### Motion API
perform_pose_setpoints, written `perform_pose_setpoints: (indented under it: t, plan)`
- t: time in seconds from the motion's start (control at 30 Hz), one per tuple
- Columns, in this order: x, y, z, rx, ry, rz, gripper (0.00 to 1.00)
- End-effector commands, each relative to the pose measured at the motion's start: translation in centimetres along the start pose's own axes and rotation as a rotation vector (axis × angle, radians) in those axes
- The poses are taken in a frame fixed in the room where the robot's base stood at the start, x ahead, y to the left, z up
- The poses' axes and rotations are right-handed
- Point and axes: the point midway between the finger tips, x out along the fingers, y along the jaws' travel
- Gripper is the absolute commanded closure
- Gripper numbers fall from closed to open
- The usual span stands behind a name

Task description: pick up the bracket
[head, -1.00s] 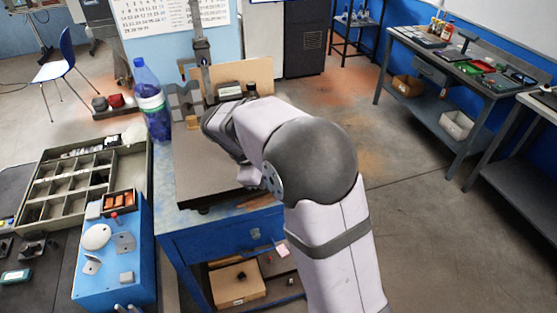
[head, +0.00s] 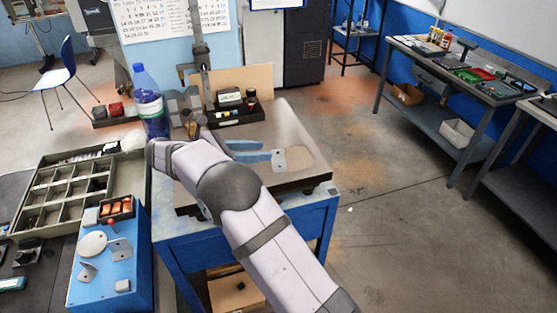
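A small light-grey metal plate with holes (head: 279,160), which looks like a bracket, is on the blue bench's dark-edged top, right of a blue object (head: 246,151). Two bent grey metal pieces with holes, also bracket-like, are on the blue box at the lower left: one on the right (head: 121,249), one at the front left (head: 88,271). I cannot tell which of these the task means. My arm crosses the left part of the bench, its bend near the bottle.
A blue bottle (head: 150,103) stands close to my arm. A black tray (head: 238,117) with small items and an upright post (head: 199,50) are at the back of the bench. A compartment tray (head: 30,203) lies left. The bench top's right part is clear.

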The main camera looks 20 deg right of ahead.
Motion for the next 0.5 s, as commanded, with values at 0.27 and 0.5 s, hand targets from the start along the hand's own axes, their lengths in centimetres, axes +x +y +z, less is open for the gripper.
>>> perform_pose_setpoints:
  t: [0.27,0.5]
  plan:
    - [1.2,-0.1,0.0,0.000,0.002,-0.001,0.67]
    - [3.3,-0.3,0.4,-0.002,0.001,-0.004,0.67]
